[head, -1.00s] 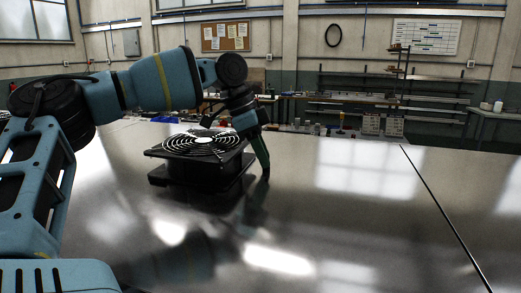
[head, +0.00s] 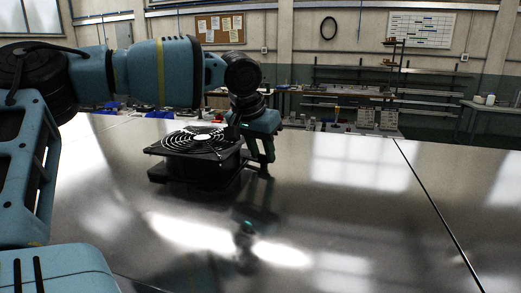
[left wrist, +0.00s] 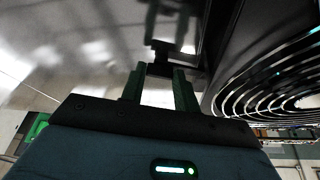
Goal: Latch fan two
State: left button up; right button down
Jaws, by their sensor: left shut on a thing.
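A black square fan (head: 190,165) with a round wire grille lies flat on the shiny metal surface, left of the middle in the head view. Its grille (left wrist: 262,88) fills the right side of the left wrist view. My left gripper (head: 268,170) points down at the fan's right side. In the left wrist view its green fingers (left wrist: 158,76) are shut on a small dark tab (left wrist: 160,68) beside the fan's housing, which looks like the fan's latch. The tab's full shape and its exact position are hidden. My right gripper is not in view.
The metal surface (head: 340,225) is clear to the right and in front of the fan. A dark seam (head: 436,205) crosses it at the right. Shelves (head: 385,85) and a bench with small items stand beyond, by the wall.

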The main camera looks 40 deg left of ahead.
pick_arm(q)
jog(key=shift+w+d+n+g+y, duration=0.15)
jog(key=shift+n+y, duration=0.2)
jog(key=shift+n, duration=0.55)
jog(key=shift+s+n+g+y, duration=0.15)
jog(key=shift+n+y, duration=0.2)
jog(key=shift+n, duration=0.55)
jog(key=shift+w+r, duration=0.1)
jog(key=o, duration=1)
jog(key=shift+b+v, duration=0.3)
jog(key=shift+v, duration=3.55)
jog(key=shift+d, duration=0.1)
